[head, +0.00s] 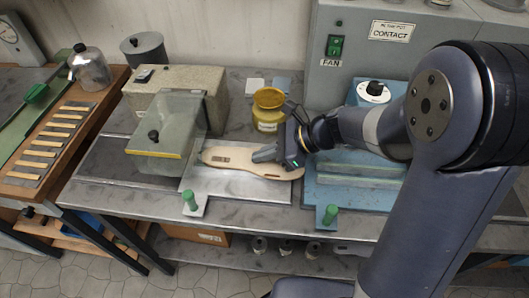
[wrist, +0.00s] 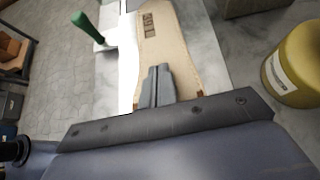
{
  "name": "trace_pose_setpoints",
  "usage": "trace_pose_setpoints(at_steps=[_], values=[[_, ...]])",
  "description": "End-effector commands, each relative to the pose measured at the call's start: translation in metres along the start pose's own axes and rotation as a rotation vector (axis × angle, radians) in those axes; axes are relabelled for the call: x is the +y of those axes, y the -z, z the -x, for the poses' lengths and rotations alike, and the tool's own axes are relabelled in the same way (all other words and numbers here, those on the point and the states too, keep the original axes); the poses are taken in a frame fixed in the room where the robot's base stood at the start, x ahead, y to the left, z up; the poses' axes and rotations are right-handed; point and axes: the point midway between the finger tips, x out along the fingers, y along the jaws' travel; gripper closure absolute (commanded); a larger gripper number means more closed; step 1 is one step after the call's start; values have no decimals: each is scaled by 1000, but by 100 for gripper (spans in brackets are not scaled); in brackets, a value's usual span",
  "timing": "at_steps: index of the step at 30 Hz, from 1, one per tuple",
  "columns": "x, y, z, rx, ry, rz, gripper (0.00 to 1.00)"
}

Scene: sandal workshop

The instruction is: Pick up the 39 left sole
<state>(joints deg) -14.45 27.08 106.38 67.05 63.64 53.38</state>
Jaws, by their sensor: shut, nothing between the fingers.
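A pale tan sole (head: 235,161) lies on a bright metal plate (head: 235,187) on the grey bench. In the wrist view the sole (wrist: 172,45) carries a dark marking near its far end; it looks like 39L seen upside down. My gripper (head: 256,157) is over the middle of the sole, with its fingers pointing left along it. In the wrist view the fingers of my gripper (wrist: 158,70) are together and empty, in front of the sole. I cannot tell whether they touch it. My gripper hides part of the sole.
A yellow jar (head: 267,112) stands just behind the sole. A machine with a clear cover (head: 170,125) is to the left, a blue press base (head: 345,195) to the right. Green-handled pegs (head: 190,200) (head: 330,215) stand at the front edge. A grey fan cabinet (head: 365,60) is behind.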

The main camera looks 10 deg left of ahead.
Motion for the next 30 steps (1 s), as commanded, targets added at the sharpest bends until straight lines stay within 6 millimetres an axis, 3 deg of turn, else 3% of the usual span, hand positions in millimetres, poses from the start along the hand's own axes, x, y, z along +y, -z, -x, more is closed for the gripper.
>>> trace_pose_setpoints(at_steps=[5, 13, 30], values=[[3, 8, -2, 14, -6, -8, 100], [3, 19, 12, 15, -6, -12, 100], [2, 6, 20, 13, -6, -10, 100]])
